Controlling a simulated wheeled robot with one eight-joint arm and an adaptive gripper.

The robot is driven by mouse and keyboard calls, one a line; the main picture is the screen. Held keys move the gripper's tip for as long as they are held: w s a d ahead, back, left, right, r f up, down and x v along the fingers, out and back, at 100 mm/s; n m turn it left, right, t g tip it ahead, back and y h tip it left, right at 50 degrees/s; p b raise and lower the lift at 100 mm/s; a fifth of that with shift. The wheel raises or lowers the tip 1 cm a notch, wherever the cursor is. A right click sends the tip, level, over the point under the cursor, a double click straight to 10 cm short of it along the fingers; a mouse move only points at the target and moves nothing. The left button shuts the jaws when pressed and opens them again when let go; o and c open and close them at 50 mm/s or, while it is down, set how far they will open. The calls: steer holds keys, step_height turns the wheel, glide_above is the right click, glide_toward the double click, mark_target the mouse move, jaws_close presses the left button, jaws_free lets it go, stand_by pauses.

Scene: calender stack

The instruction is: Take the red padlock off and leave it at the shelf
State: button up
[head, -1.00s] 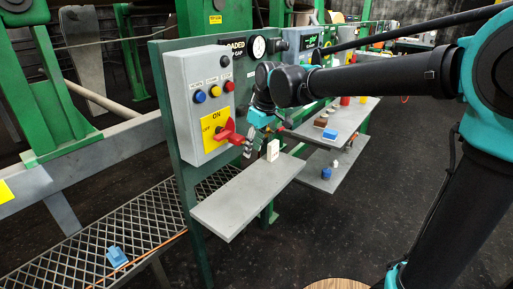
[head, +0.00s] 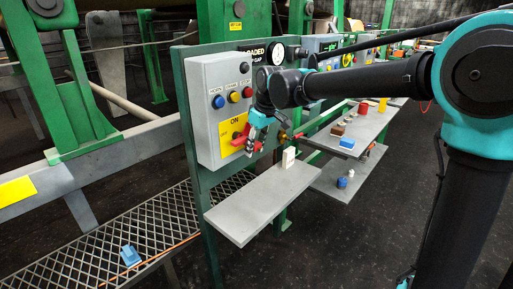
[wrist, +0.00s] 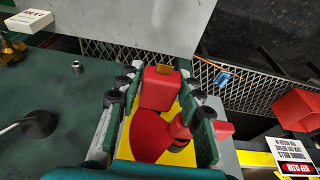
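The red padlock (wrist: 160,88), a red block with a brass-coloured end, shows in the wrist view between my gripper's fingers. It hangs at a red rotary handle (wrist: 148,136) on a yellow plate; its shackle is hidden. My gripper (wrist: 160,92) is open around the padlock, with a gap on both sides. In the head view my gripper (head: 252,145) is at the red handle on the grey switch box (head: 207,126), and I cannot tell padlock from handle there. The grey shelf (head: 258,203) is below and right of the box.
A white block (head: 289,157) stands at the shelf's far end; the rest of its top is clear. Farther shelves hold a blue block (head: 347,143) and other small things. A blue object (head: 130,255) lies on the mesh at left.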

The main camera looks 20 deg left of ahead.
jaws_close()
steer(key=shift+d, duration=0.2)
stand_by(0.4)
steer(key=shift+s+d, duration=0.3)
steer(key=shift+d, duration=0.35)
steer(key=shift+s+d, duration=0.25)
steer(key=shift+d, duration=0.35)
steer(key=shift+s+d, duration=0.3)
steer(key=shift+d, duration=0.35)
